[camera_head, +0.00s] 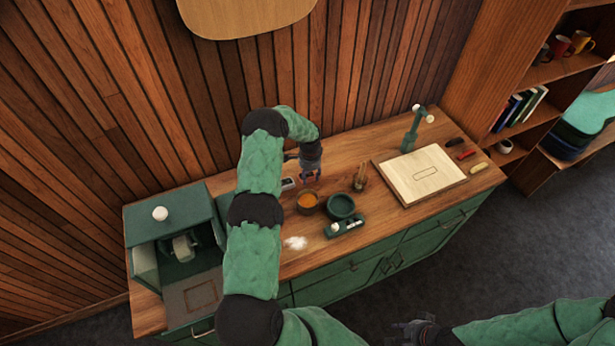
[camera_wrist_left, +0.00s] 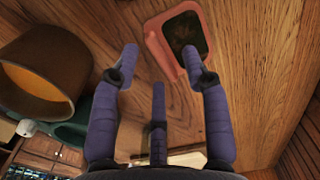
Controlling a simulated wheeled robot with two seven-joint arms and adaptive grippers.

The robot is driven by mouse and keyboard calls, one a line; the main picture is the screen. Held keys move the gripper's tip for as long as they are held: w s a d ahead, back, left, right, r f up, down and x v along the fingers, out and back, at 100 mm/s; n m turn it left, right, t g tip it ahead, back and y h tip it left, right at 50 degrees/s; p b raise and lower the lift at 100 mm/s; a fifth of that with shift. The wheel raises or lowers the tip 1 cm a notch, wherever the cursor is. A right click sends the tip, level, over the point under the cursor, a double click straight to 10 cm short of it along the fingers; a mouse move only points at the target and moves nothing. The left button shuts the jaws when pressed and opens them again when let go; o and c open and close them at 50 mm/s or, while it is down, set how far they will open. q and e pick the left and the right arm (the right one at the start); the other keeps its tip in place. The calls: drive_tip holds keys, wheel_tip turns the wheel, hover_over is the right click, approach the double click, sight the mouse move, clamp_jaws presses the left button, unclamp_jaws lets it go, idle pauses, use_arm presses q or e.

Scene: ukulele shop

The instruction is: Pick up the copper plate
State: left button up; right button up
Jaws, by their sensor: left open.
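A flat copper-pink plate with a dark rounded panel (camera_wrist_left: 188,32) lies on the wooden counter, at the top of the left wrist view. My left gripper (camera_wrist_left: 160,57) is open with nothing between its fingers. Its right finger overlaps the plate in that view, the left finger is beside it; I cannot tell whether they touch. In the head view, my left gripper (camera_head: 311,173) is low over the back of the counter, and mostly hides the plate, with a little reddish colour showing. My right gripper (camera_head: 415,331) is at the bottom edge, away from the counter, its jaws unclear.
A brown cup with orange contents (camera_head: 307,202) and a dark green bowl (camera_head: 340,207) stand just in front of my left gripper. A brush holder (camera_head: 360,182) is to the right. A pale board (camera_head: 420,190) lies further right. A green machine (camera_head: 172,225) stands left.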

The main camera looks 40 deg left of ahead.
use_arm(q)
drive_tip(key=shift+f, duration=0.6)
clamp_jaws()
drive_tip(key=shift+r, duration=0.1)
